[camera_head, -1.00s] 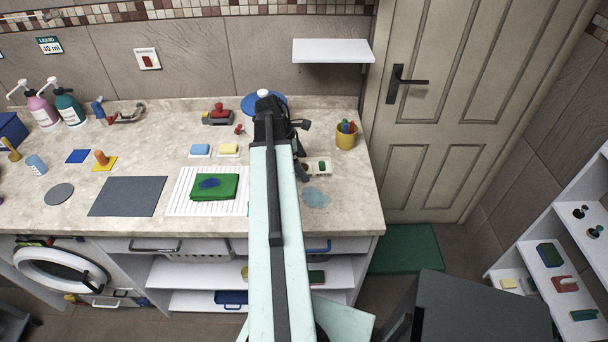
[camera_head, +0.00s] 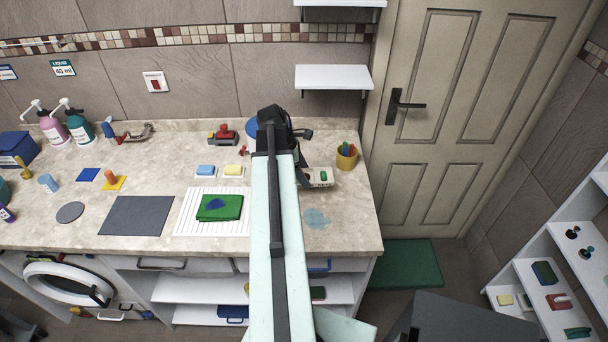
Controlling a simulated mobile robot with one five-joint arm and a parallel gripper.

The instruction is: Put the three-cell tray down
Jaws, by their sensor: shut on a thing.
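The three-cell tray (camera_head: 322,178) is a small pale tray with a green thing in its right part. It is over the right end of the counter, in front of the yellow cup. My gripper (camera_head: 307,176) is shut on its left side. My own arm and wrist hide that side and most of the fingers. I cannot tell whether the tray touches the counter or hangs a little above it.
The yellow cup (camera_head: 346,158) with pens stands close behind the tray. A bluish wet patch (camera_head: 316,219) lies in front.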

